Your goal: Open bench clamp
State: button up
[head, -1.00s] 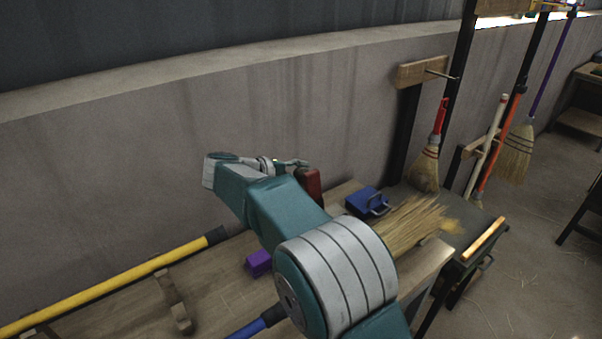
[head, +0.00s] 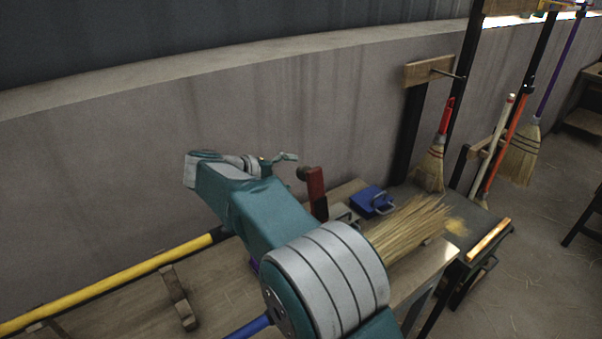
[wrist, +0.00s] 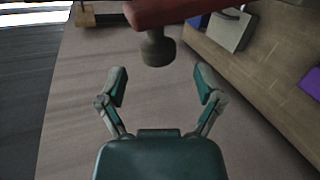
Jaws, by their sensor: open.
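The bench clamp shows in the head view as an upright red lever (head: 317,192) with a dark knob (head: 302,173) near its top, at the bench's wall side. Its lower part is partly hidden by my arm. In the wrist view the red lever (wrist: 190,9) crosses the top, and the dark knob (wrist: 157,48) hangs from it. My gripper (wrist: 162,85) is open and empty, with its fingers spread wide. The knob lies ahead of the gap between the fingertips, apart from both. In the head view my gripper (head: 278,160) is left of the lever.
The wooden bench (head: 130,305) carries a yellow pole (head: 120,285), a blue pole (head: 250,327), broom straw (head: 405,232) and a blue box with a handle (head: 370,201). A purple block (wrist: 312,82) lies at right in the wrist view. A wall (head: 200,120) stands behind.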

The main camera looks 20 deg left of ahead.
jog(key=s+a, duration=0.8)
jog(key=s, duration=0.1)
jog(key=shift+s, duration=0.2)
jog(key=shift+w+r, duration=0.1)
jog(key=shift+r, duration=0.05)
